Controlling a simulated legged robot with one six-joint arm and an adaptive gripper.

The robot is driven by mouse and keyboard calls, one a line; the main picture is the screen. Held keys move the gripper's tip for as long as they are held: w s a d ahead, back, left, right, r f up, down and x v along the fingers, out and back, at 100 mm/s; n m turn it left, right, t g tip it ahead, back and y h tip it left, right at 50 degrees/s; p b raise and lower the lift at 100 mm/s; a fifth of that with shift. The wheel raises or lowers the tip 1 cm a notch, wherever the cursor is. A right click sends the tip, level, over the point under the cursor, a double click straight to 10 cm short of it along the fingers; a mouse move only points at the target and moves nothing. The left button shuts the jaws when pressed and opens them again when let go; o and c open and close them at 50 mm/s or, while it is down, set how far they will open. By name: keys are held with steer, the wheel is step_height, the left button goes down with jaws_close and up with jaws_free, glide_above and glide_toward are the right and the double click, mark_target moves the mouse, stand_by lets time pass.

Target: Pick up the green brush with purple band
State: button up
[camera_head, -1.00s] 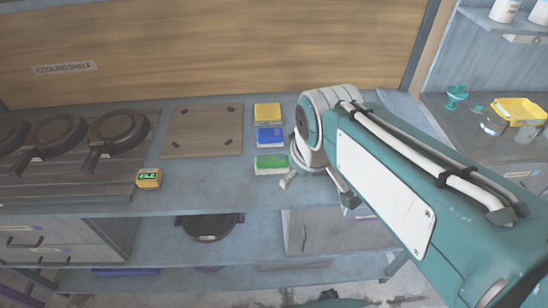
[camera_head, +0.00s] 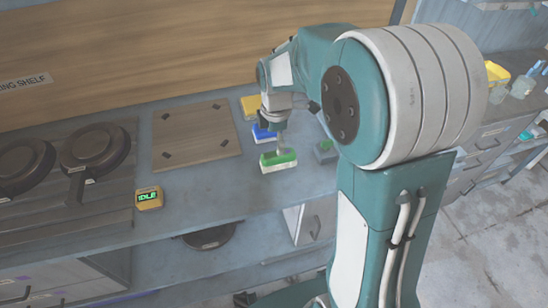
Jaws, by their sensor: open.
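A green-topped block with a pale lower part (camera_head: 279,162) lies on the grey bench. It is the green item in view, but I cannot make out bristles or a purple band. My gripper (camera_head: 282,147) points down just above and behind this block, with its jaws open. Whether a fingertip touches the block is too small to tell. A blue-topped block (camera_head: 262,134) lies just behind it, partly covered by my gripper. A yellow-topped block (camera_head: 249,106) lies farther back.
A small grey-green object (camera_head: 325,152) sits right of the green block. A square wooden board (camera_head: 196,135) lies to the left. A yellow box reading IDLE (camera_head: 149,198) stands near the front edge, beside dark round pans (camera_head: 95,152).

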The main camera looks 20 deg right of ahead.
mark_target(275, 154)
steer(key=f, duration=0.2)
steer(key=d+f, duration=0.1)
steer(key=shift+d+f, duration=0.2)
steer(key=shift+f, duration=0.2)
steer(key=f, duration=0.1)
steer(key=a+f, duration=0.1)
steer(key=f, duration=0.2)
steer(key=shift+w+a+f, duration=0.1)
steer(key=shift+w+a, duration=0.15)
steer(key=shift+w, duration=0.05)
steer(key=shift+f, duration=0.6)
steer(key=shift+d, duration=0.4)
steer(key=c, duration=1.3)
steer(key=shift+a, duration=0.25)
